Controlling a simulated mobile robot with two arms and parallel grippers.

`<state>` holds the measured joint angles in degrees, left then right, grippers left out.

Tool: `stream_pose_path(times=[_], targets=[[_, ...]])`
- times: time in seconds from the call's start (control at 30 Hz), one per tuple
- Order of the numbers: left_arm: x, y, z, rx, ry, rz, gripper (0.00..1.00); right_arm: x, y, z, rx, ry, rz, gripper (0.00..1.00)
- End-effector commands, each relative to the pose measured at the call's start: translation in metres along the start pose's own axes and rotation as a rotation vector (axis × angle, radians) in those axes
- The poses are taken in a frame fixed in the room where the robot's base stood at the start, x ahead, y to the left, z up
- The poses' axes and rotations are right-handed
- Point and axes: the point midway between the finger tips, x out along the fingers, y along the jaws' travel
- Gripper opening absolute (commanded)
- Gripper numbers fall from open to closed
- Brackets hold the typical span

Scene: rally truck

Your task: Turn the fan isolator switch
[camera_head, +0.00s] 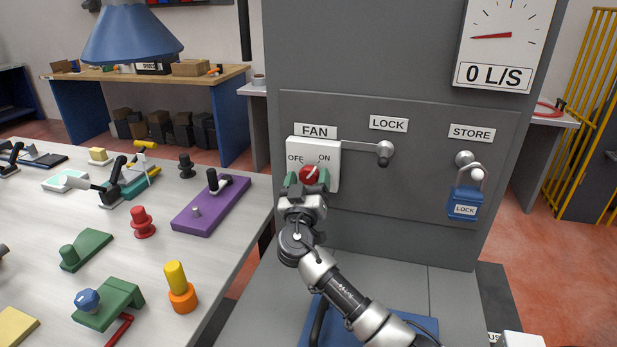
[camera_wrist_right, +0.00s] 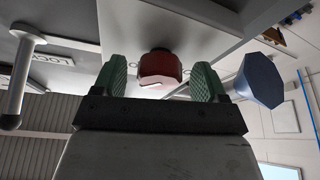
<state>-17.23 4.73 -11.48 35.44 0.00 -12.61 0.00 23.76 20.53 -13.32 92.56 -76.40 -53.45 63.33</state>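The fan isolator is a white box (camera_head: 328,151) marked OFF and ON on the grey cabinet, under a FAN label (camera_head: 315,131). Its red knob (camera_head: 309,174) has a pale pointer line that leans up and right, towards ON. My right gripper (camera_head: 307,179) is open at the knob. In the right wrist view its green-padded fingers (camera_wrist_right: 160,82) stand on either side of the red knob (camera_wrist_right: 160,68), with a gap visible on each side. The gripper partly hides the knob in the head view. My left gripper is not in view.
A blue padlock (camera_head: 465,202) hangs at STORE. A gauge (camera_head: 503,40) reads 0 L/S. A workbench (camera_head: 130,250) with several coloured fixtures stands left; a blue lamp (camera_head: 130,35) hangs above.

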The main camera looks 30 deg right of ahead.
Motion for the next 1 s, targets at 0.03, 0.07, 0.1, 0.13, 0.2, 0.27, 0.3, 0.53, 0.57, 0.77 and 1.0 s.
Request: stream_pose_path(times=[0.03,0.07,0.1,0.13,0.2,0.27,0.3,0.53,0.57,0.77,1.0], targets=[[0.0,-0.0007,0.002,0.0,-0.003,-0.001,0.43,0.0,0.0001,0.0001,0.0,0.0,0.0,0.67],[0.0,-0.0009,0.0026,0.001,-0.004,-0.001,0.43,0.0,0.0001,0.0001,0.0,0.0,0.0,0.62],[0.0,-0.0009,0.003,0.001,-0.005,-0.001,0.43,0.0001,0.0001,0.0,0.0,0.0,0.0,0.56],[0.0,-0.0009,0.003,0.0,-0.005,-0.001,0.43,0.0001,0.0001,0.0,0.0,0.0,0.0,0.51],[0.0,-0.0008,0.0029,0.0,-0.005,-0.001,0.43,0.0001,0.0002,0.0,0.0,0.0,0.0,0.41],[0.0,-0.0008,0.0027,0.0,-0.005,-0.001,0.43,0.0002,0.0002,0.0,0.0,0.0,0.0,0.31],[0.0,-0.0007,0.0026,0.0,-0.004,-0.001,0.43,0.0002,0.0001,0.0,0.0,0.0,0.0,0.25],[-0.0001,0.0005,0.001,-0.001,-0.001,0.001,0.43,0.0002,0.0005,-0.0001,-0.014,0.0,-0.005,0.24],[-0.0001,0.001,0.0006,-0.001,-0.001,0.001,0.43,0.0002,0.0006,-0.0001,-0.02,0.0,-0.007,0.24],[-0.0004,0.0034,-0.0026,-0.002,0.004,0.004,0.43,0.0,0.0013,0.0002,-0.098,0.0,-0.041,0.24],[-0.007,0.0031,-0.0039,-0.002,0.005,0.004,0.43,0.0008,0.0028,-0.0019,-0.275,0.001,-0.114,0.24]])
